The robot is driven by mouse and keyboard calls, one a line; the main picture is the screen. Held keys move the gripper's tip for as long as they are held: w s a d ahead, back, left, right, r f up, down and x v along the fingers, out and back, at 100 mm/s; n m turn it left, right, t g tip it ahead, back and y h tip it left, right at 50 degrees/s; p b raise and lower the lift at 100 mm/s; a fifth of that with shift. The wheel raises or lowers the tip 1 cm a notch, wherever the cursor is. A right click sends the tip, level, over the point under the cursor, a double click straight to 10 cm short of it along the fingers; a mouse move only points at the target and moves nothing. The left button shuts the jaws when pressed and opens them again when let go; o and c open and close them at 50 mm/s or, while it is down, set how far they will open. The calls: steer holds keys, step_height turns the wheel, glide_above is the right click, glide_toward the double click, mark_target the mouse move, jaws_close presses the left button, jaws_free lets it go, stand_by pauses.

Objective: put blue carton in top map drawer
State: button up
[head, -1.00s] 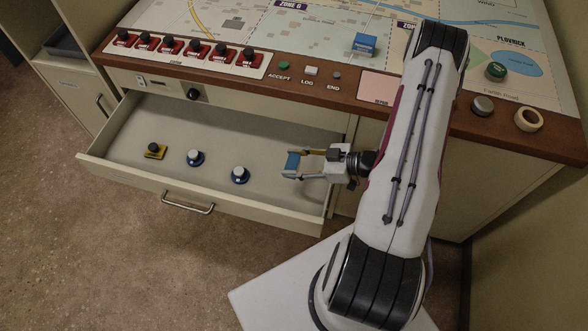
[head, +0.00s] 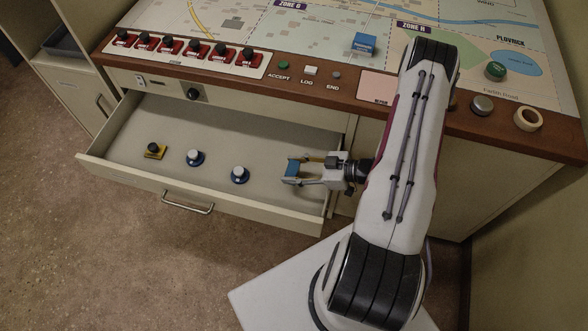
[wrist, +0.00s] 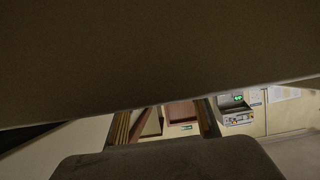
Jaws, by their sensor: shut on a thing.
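My gripper (head: 296,170) reaches in from the right over the open top map drawer (head: 120,172), at the drawer's right end. It is shut on a small blue carton (head: 291,168), held between its fingertips. Whether the carton touches the drawer floor I cannot tell. In the wrist view a large dark surface fills the top and a grey shape (wrist: 170,160) fills the bottom, so the carton cannot be made out clearly there.
Another blue box (head: 364,44) sits on the map top. The console's brown edge (head: 230,84) overhangs the drawer's back.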

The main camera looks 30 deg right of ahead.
steer(key=shift+f, duration=0.2)
steer(key=shift+f, duration=0.6)
stand_by(0.4)
steer(key=o, duration=1.1)
steer(key=shift+r, duration=0.15)
steer(key=shift+r, duration=0.35)
steer(key=shift+s+d+r, duration=0.15)
steer(key=shift+r, duration=0.05)
steer(key=shift+v, duration=5.75)
